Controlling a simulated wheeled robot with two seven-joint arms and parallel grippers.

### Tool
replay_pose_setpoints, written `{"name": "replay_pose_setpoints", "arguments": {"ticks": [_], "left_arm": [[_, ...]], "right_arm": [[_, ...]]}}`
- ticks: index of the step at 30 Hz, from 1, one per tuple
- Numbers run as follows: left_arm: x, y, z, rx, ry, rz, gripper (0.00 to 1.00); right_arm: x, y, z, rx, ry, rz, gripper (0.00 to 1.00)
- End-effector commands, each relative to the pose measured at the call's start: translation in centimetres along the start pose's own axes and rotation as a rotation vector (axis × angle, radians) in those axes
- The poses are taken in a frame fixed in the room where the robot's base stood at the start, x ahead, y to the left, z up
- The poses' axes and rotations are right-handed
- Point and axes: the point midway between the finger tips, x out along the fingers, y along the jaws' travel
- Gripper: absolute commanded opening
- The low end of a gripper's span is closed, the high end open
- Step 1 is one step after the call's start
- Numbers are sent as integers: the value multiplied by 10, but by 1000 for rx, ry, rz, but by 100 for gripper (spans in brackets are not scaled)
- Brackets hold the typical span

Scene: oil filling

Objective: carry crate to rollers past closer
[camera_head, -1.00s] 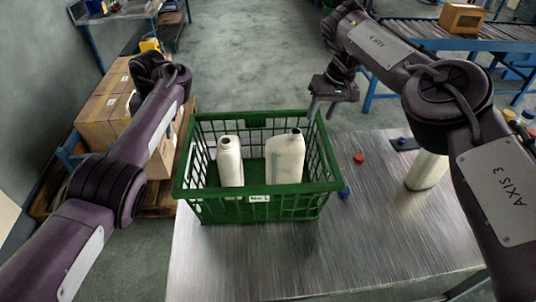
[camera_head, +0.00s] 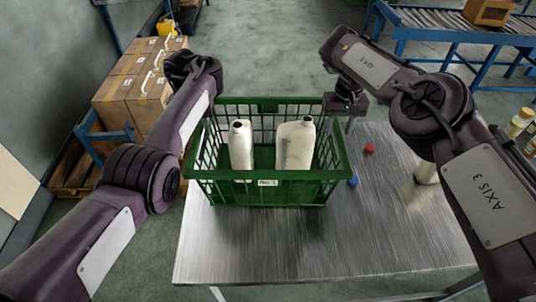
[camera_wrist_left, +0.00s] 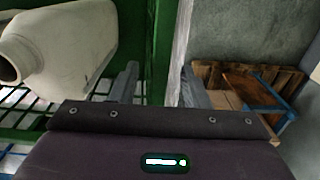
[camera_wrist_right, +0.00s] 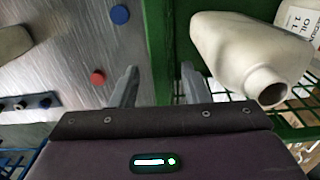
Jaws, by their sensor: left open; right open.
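The green crate (camera_head: 265,196) stands upright on the metal table, with two white bottles in it, a narrower one (camera_head: 240,150) and a wider one (camera_head: 296,148). My left gripper (camera_wrist_left: 158,85) is open in the left wrist view, with its fingers on either side of the crate's side wall; in the head view it is hidden behind my forearm. My right gripper (camera_wrist_right: 158,85) is open, its fingers on either side of the opposite wall; in the head view it shows at the crate's right side. The roller conveyor (camera_head: 450,35) is at the far right.
A red cap (camera_head: 370,148) and a blue cap (camera_head: 353,181) lie on the metal table (camera_head: 300,250) right of the crate. Stacked cartons (camera_head: 140,90) stand on the left. A box (camera_head: 488,11) sits on the rollers.

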Motion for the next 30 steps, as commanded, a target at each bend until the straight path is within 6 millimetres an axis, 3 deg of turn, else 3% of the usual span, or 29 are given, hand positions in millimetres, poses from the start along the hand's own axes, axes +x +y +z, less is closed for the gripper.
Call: {"name": "replay_pose_setpoints", "arguments": {"ticks": [6,18,28,30], "left_arm": [[27,1,0,0,0,2,42],[34,0,0,-1,1,0,42],[34,0,0,-1,2,0,0],[34,0,0,-1,2,-1,0]], "right_arm": [[27,0,0,-1,-1,0,42],[34,0,0,-1,0,0,42],[34,0,0,-1,0,0,0],[34,0,0,-1,0,0,0]]}}
